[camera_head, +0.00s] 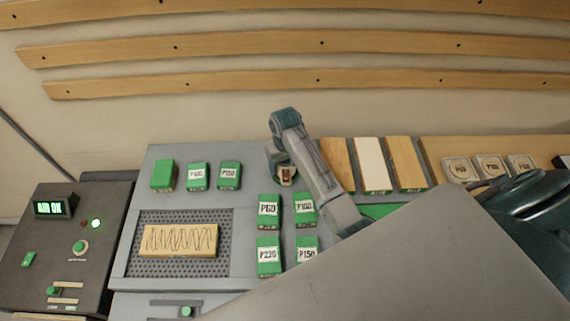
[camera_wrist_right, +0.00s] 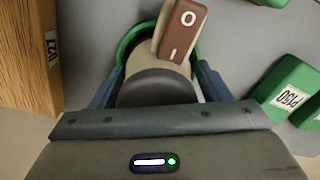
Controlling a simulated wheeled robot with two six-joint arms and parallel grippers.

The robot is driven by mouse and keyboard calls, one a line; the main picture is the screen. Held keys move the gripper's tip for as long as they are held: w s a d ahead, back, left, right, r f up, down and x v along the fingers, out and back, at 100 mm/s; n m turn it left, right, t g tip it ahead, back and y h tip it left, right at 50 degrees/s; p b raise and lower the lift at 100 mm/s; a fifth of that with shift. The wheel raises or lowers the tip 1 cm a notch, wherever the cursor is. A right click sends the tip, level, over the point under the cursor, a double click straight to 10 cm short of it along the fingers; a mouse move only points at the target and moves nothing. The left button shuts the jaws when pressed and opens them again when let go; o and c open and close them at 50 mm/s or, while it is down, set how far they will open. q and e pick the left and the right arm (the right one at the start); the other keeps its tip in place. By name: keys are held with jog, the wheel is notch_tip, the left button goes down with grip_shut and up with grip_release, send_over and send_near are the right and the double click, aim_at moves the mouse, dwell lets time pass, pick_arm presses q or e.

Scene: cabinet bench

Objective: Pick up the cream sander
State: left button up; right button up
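The cream sander (camera_wrist_right: 143,72) shows in the right wrist view as a rounded cream body with a green rim and a brown switch plate marked O and I. In the head view only a small brown and cream part of it (camera_head: 287,174) shows below my right gripper (camera_head: 284,168). In the right wrist view my right gripper (camera_wrist_right: 158,72) has one finger on each side of the sander's body. The fingers are wide apart, and close to the sander; contact is not clear. My left gripper is not in view.
Labelled green blocks (camera_head: 269,209) stand on the grey bench around the gripper. Wooden and white-topped blocks (camera_head: 372,164) stand to its right. A perforated panel (camera_head: 226,266) holds a scribbled board (camera_head: 180,240). A dark control box (camera_head: 110,215) is at the left.

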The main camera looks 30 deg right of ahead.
jog(key=c, duration=0.3)
jog(key=shift+w+f, duration=0.1)
jog(key=c, duration=0.4)
jog(key=shift+d, duration=0.1)
jog(key=c, duration=0.3)
jog(key=shift+c, duration=0.2)
jog(key=shift+w+r, duration=0.15)
jog(key=shift+r, duration=0.15)
notch_tip(320, 180, up, 6)
jog(key=b, duration=0.2)
jog(key=shift+w+b, duration=0.15)
jog(key=shift+b, duration=0.25)
notch_tip(320, 180, up, 2)
jog(key=shift+r+p, duration=0.1)
jog(key=shift+p, duration=0.55)
pick_arm(q)
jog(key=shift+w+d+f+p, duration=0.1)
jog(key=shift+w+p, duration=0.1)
jog(key=shift+p, duration=0.45)
pick_arm(e)
jog(key=shift+r, duration=0.6)
